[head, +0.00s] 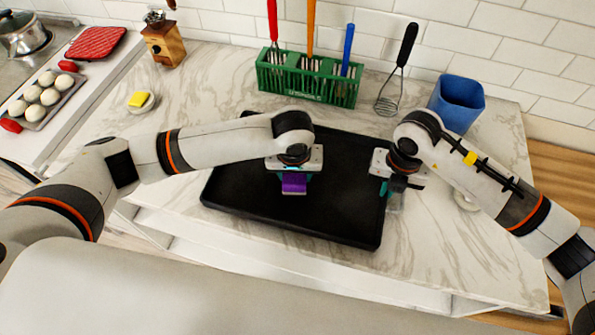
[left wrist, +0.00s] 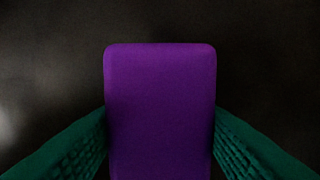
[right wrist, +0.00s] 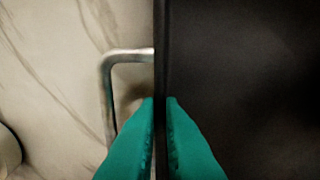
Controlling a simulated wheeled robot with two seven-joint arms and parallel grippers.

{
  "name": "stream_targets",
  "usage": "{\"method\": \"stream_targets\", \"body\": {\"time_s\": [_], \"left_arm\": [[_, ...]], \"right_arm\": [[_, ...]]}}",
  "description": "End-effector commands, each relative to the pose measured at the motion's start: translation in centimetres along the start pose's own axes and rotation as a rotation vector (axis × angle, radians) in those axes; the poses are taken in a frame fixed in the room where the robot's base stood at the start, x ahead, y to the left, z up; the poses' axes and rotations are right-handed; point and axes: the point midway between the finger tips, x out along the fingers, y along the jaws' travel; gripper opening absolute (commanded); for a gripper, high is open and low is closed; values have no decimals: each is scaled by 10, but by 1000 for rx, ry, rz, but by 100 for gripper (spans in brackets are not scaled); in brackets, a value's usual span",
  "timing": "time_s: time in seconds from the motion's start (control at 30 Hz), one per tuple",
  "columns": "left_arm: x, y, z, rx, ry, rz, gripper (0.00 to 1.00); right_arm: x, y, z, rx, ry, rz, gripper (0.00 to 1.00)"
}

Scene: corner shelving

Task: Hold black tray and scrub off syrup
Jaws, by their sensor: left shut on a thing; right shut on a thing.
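The black tray (head: 325,220) lies on the marble counter, with its dark inner surface also in the left wrist view (left wrist: 265,80). My left gripper (head: 294,178) is over the middle of the tray, shut on a purple sponge (left wrist: 160,110). My right gripper (head: 390,190) is at the tray's right side, its teal fingers (right wrist: 162,130) shut on the tray's rim (right wrist: 160,60), one on each side. No syrup is clearly visible; parts of the tray are hidden behind my left arm and gripper.
A green holder (head: 308,80) with red, orange and blue handled utensils stands behind the tray.

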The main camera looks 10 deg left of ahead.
Motion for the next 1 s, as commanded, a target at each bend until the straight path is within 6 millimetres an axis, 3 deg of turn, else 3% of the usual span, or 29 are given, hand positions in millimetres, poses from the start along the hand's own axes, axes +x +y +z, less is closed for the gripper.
{"method": "stream_targets", "body": {"time_s": [0.27, 0.4, 1.0], "left_arm": [[2, 26, 5, -3, 2, 6, 31], [-19, 25, 9, 1, -3, 1, 31], [-70, 25, 17, 0, -2, 2, 31]], "right_arm": [[0, 0, 0, 0, 0, 1, 0], [0, 1, 0, 0, 0, 2, 0], [0, 1, 0, 1, -1, 2, 0]]}}
